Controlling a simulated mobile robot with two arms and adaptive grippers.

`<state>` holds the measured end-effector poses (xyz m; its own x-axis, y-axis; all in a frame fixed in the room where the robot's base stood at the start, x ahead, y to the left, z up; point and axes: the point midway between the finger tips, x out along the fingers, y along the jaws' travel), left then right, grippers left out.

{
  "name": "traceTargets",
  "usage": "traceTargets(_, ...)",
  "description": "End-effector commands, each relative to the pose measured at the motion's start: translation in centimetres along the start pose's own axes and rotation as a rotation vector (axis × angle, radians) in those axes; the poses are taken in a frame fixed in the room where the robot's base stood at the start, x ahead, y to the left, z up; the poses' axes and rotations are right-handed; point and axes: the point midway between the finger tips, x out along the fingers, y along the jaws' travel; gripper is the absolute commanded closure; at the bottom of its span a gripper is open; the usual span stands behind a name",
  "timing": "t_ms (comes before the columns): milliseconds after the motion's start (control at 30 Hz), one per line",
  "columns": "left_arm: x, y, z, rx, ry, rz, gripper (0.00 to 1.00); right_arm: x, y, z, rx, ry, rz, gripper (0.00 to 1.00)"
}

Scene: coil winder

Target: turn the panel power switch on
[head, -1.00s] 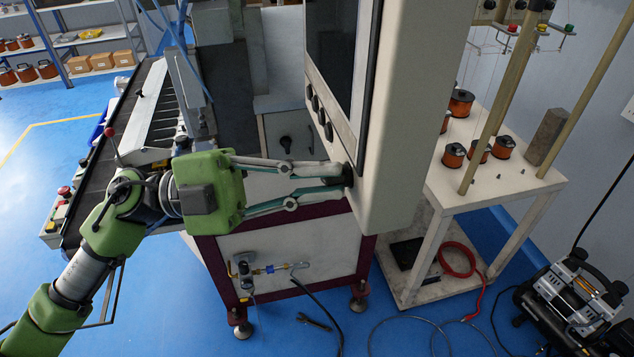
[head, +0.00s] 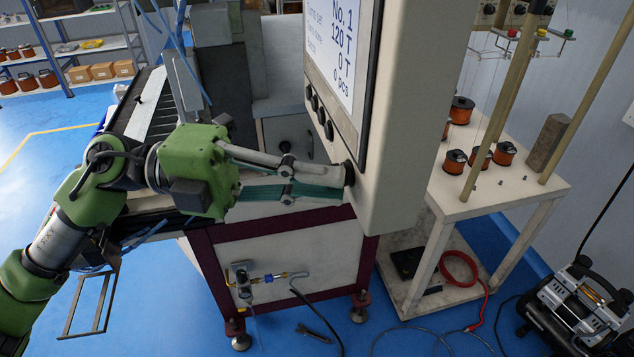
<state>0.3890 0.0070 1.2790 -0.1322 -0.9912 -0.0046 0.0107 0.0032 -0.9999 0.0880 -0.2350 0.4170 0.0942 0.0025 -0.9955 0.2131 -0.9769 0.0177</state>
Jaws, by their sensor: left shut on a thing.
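The control panel (head: 408,120) is a pale box at the centre, seen at an angle from its left. Its screen (head: 338,50) is lit and shows blue text, including "No. 1", "120 T" and "0 pcs". The panel power switch (head: 349,174) is a dark round knob low on the panel face, mostly hidden by fingertips. My left gripper (head: 338,185) is shut on this knob, with its fingers reaching in from the left and its wrist rolled. My right gripper is not in view.
Several dark knobs (head: 318,110) sit under the screen. A white table (head: 508,195) with copper wire spools (head: 479,157) and tan posts stands at right. A compressor (head: 575,305) is on the floor at lower right. Hoses lie on the blue floor.

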Motion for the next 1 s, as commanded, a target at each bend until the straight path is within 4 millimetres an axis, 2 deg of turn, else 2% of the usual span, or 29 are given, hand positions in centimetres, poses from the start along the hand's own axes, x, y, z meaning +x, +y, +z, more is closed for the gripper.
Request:
traceTargets(367, -0.1, 0.1, 0.3, 0.007, -0.009, 0.004, 1.00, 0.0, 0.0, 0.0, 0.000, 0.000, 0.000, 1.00)
traceTargets(400, -0.1, 0.1, 0.3, 0.007, -0.009, 0.004, 0.86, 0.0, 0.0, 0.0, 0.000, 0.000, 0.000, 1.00)
traceTargets(467, -0.1, 0.1, 0.3, 0.007, -0.009, 0.003, 0.74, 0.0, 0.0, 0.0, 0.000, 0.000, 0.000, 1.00)
traceTargets(833, -0.3, 0.0, 0.1, 0.006, -0.005, 0.001, 0.74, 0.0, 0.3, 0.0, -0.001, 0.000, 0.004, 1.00)
traceTargets(1000, -2.4, 0.0, 0.3, 0.003, -0.008, 0.003, 0.74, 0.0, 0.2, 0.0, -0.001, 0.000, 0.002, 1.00)
